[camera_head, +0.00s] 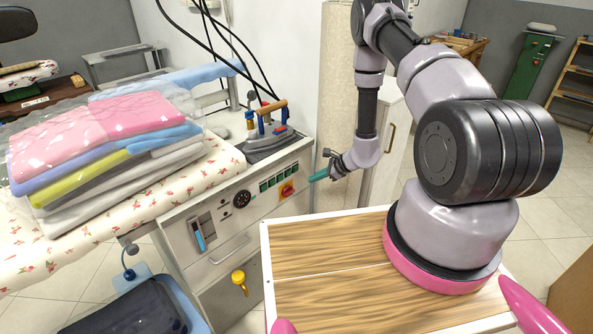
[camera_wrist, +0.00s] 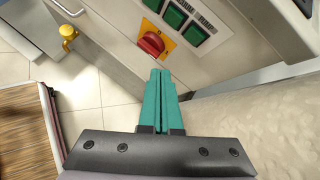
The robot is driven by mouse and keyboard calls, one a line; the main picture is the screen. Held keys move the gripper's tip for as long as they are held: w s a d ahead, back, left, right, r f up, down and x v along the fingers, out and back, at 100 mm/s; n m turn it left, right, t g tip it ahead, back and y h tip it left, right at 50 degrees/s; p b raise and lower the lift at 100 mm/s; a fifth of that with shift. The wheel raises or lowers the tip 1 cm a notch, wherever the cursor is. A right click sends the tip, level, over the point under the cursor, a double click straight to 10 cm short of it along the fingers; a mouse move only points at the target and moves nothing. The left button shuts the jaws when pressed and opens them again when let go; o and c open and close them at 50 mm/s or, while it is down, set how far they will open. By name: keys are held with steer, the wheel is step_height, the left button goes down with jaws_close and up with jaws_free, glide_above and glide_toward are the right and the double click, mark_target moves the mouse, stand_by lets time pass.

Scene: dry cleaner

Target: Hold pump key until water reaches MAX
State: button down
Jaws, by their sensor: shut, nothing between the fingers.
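My gripper (camera_head: 319,176) has teal fingers pressed together with nothing between them. It is just right of the white ironing unit's front panel. In the wrist view the fingertips (camera_wrist: 161,73) end below the red rotary switch (camera_wrist: 151,43) on its yellow plate, apparently clear of the keys. A row of green keys (camera_head: 278,181) sits above that switch; some show in the wrist view (camera_wrist: 174,15).
An iron (camera_head: 269,139) rests on top of the unit. Wrapped folded clothes (camera_head: 105,140) lie on the flowered ironing board (camera_head: 60,235) at left. A yellow tap (camera_head: 239,279) is below the panel. A padded beige column (camera_head: 338,90) stands behind my gripper.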

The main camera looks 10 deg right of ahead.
mark_target(295, 172)
steer(key=shift+w+a, duration=0.8)
steer(key=shift+w, duration=0.3)
steer(key=shift+w+a, duration=0.8)
steer(key=shift+w, duration=0.3)
stand_by(0.4)
steer(key=shift+w+a, duration=0.25)
steer(key=shift+w, duration=0.1)
steer(key=shift+w+a, duration=0.25)
steer(key=shift+w, duration=0.05)
stand_by(0.8)
steer(key=shift+s+d, duration=0.45)
steer(key=shift+s, duration=0.2)
steer(key=s+d, duration=0.1)
steer(key=s, duration=0.1)
steer(key=s+d, duration=0.2)
stand_by(0.5)
